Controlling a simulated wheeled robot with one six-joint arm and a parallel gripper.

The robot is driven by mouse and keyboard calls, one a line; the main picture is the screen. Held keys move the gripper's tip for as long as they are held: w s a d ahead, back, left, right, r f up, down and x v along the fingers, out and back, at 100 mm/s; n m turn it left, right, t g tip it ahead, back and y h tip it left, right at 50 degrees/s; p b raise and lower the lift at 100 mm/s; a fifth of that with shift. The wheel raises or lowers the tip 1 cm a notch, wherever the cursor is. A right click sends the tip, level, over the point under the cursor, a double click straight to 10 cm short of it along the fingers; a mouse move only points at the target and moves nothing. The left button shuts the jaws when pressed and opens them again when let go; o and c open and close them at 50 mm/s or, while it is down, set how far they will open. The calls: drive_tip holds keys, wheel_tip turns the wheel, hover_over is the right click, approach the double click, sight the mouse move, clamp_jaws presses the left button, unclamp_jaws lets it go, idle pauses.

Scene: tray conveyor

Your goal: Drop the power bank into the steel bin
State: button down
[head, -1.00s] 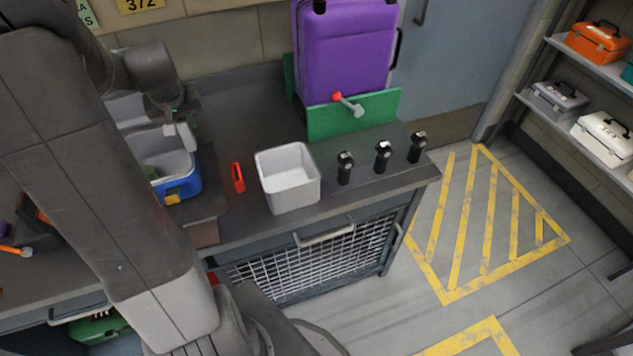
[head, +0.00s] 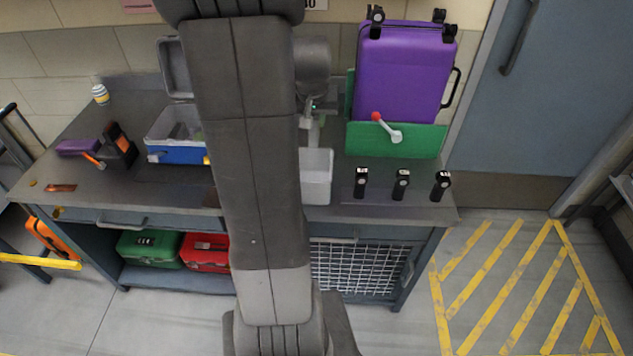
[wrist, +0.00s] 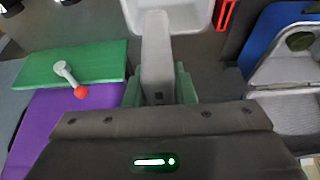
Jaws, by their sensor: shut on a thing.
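My gripper (head: 312,112) is over the bench, partly hidden behind my arm in the head view. In the wrist view my gripper's greenish fingers (wrist: 158,88) are closed on both sides of a pale grey block, which appears to be the power bank (wrist: 157,52). The power bank points away from the wrist. The steel bin (head: 318,185) is a light grey open box near the bench's front edge, its left part hidden by my arm. Its rim also shows at the top of the wrist view (wrist: 207,14), beyond the block's far end.
A green block (head: 400,141) with a red-tipped lever and a purple suitcase (head: 400,75) stand right of the gripper. Several black devices (head: 401,184) stand right of the bin. A blue cooler (head: 178,152) is left. A red item (wrist: 226,14) lies beside the bin.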

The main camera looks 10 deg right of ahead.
drive_tip(key=shift+f+b, duration=1.8)
drive_tip(key=shift+f, duration=0.95)
drive_tip(key=c, duration=1.1)
unclamp_jaws()
drive_tip(key=shift+r, duration=0.15)
drive_tip(key=v, duration=1.3)
drive_tip(key=shift+s+a+r, duration=0.1)
drive_tip(key=shift+r, duration=0.2)
drive_tip(key=shift+f, duration=0.1)
